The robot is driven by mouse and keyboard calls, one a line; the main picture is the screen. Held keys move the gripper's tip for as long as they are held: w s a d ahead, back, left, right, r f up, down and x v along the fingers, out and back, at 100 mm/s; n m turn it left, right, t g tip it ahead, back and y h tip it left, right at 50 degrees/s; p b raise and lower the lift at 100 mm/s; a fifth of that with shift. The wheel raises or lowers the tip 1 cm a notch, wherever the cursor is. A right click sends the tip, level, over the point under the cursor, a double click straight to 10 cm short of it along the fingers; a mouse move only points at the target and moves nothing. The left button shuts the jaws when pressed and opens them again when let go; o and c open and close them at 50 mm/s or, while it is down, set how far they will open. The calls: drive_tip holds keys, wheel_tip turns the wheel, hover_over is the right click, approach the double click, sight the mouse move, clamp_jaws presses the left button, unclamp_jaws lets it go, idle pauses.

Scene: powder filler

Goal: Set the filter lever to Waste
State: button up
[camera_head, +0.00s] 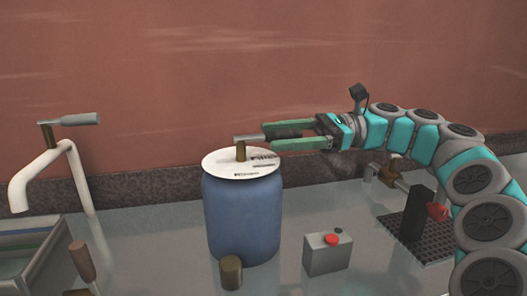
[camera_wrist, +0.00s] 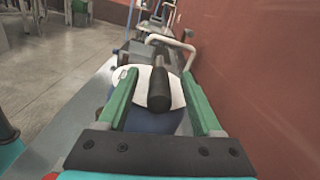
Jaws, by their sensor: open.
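The filter lever has a black grip (camera_wrist: 158,90) on a short metal arm (camera_head: 250,138) and a brass post (camera_head: 241,152). The post stands on the white printed disc (camera_head: 222,165) on top of the blue drum (camera_head: 240,215). The lever points right in the head view, toward my gripper (camera_head: 268,138). My gripper is open, with one green finger on each side of the black grip. In the wrist view, gaps show between the grip and both fingers. The printing on the disc is too small to read.
A grey box with a red button (camera_head: 328,252) stands right of the drum. A white bent pipe with a grey-handled lever (camera_head: 80,119) is at left. A black perforated tray (camera_head: 430,240) lies at right under my arm. The red wall (camera_head: 200,70) is behind.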

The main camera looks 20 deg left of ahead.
drive_tip(key=shift+s+a+f+b, duration=0.1)
drive_tip(key=shift+s+a+b, duration=0.35)
drive_tip(key=shift+b, duration=0.35)
drive_tip(key=shift+x, duration=1.15)
drive_tip(key=shift+w+a, duration=0.1)
drive_tip(key=shift+w, duration=0.05)
drive_tip(key=shift+c, duration=0.4)
clamp_jaws()
